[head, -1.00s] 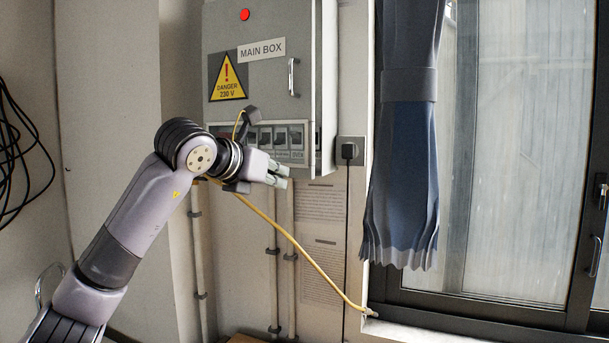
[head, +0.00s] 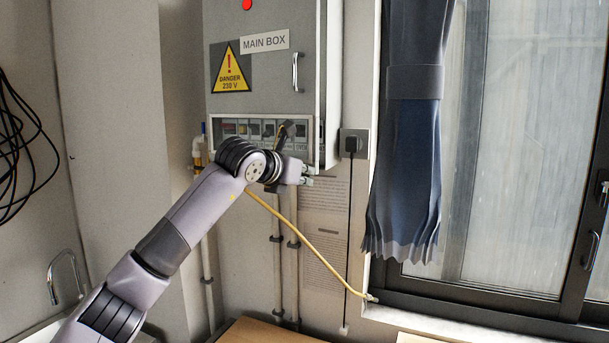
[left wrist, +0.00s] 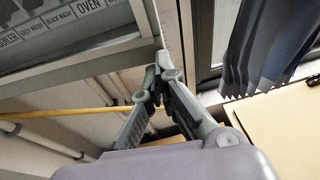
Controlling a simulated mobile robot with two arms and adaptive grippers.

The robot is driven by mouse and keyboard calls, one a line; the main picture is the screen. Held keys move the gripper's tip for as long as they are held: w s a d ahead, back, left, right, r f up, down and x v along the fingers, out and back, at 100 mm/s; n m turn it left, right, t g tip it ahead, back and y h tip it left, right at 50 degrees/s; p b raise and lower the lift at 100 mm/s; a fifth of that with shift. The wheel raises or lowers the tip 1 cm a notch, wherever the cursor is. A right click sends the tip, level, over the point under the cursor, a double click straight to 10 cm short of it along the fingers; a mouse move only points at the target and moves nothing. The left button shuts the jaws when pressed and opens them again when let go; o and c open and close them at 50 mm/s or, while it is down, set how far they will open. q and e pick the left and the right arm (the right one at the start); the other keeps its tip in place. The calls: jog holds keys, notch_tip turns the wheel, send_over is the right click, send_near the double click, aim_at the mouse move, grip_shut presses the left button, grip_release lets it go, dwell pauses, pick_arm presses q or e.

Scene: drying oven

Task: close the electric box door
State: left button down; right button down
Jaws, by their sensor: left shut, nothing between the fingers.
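The grey electric box (head: 332,85) is on the wall in the head view. Its front door (head: 265,75) carries a MAIN BOX label, a yellow danger sign and a metal handle (head: 295,72) near its right edge. I cannot tell exactly how far the door stands from the box. A row of labelled switches shows in the lower part of the front. My left gripper (head: 307,176) is just below the box's lower right corner. In the left wrist view its fingers (left wrist: 157,80) are together and empty, close to the panel's lower edge. My right gripper is out of view.
A yellow cable (head: 305,250) runs below the box, beside grey wall pipes (head: 277,270). A black plug and socket (head: 352,144) sit right of the box. A blue curtain (head: 412,150) and window are farther right. Wooden surfaces (head: 262,332) lie below.

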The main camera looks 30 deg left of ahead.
aim_at(316, 174)
pick_arm(q)
jog(key=w, duration=0.3)
jog(key=w+p, duration=0.1)
jog(key=shift+w+d+r, duration=0.15)
jog(key=shift+w+d, duration=0.1)
jog(key=shift+d, duration=0.15)
jog(key=shift+r, duration=0.1)
